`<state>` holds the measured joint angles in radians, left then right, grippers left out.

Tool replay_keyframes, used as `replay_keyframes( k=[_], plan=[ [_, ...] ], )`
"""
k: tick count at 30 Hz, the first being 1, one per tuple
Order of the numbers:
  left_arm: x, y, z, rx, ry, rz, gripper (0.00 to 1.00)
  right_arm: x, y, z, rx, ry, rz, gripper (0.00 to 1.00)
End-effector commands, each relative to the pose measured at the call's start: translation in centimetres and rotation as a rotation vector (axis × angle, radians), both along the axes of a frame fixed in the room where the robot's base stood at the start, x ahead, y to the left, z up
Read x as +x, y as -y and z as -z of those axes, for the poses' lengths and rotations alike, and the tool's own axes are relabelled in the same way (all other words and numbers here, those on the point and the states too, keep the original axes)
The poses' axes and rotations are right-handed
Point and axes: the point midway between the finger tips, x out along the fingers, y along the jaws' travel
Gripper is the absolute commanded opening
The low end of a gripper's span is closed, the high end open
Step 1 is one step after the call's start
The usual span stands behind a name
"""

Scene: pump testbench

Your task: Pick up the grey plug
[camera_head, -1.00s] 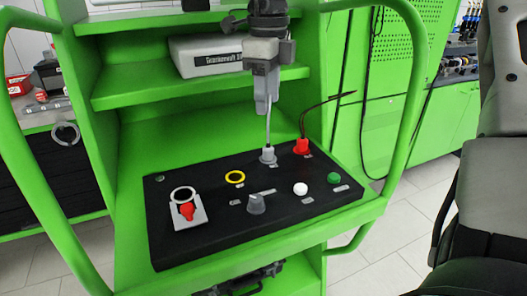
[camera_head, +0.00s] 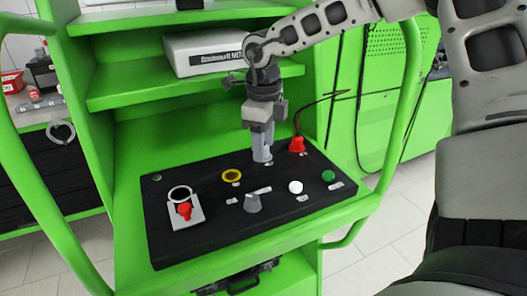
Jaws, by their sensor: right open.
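The grey plug (camera_head: 266,160) is at the back of the black panel (camera_head: 161,246), left of the red plug (camera_head: 297,145). Most of it is hidden by my right gripper (camera_head: 262,154), which points straight down over it. The fingertips are at the height of the plug and seem to be around or right beside it; I cannot tell whether they touch. The right gripper is open. My left gripper is not in view.
The panel carries a yellow ring (camera_head: 231,175), a grey knob (camera_head: 252,203), a white button (camera_head: 295,187), a green button (camera_head: 328,176) and a red switch (camera_head: 185,210). A white box (camera_head: 200,52) lies on the green shelf above, behind my right gripper.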

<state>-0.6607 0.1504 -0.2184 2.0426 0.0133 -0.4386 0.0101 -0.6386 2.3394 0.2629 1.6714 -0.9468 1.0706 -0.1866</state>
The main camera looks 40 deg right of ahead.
Motion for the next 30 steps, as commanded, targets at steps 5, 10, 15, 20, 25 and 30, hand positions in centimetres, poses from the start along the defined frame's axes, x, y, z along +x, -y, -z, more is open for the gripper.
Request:
replay_keyframes(
  k=[5,10,15,20,25,30],
  plan=[
    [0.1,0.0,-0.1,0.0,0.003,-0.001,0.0,0.0,0.0,0.0,0.0,0.0,0.0,0.25],
    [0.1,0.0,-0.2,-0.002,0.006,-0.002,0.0,0.0,0.0,-0.1,0.0,0.0,0.0,0.05],
    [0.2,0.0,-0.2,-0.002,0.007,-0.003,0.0,0.0,0.0,-0.1,0.0,0.001,0.0,0.05],
    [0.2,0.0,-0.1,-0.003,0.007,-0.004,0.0,0.1,0.0,-1.2,0.0,0.006,-0.001,0.05],
    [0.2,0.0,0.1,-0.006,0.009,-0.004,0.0,0.2,0.0,-4.4,-0.001,0.007,0.0,0.05],
    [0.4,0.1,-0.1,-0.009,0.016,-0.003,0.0,0.1,0.0,-7.7,-0.001,0.005,0.0,0.05]
  ],
)
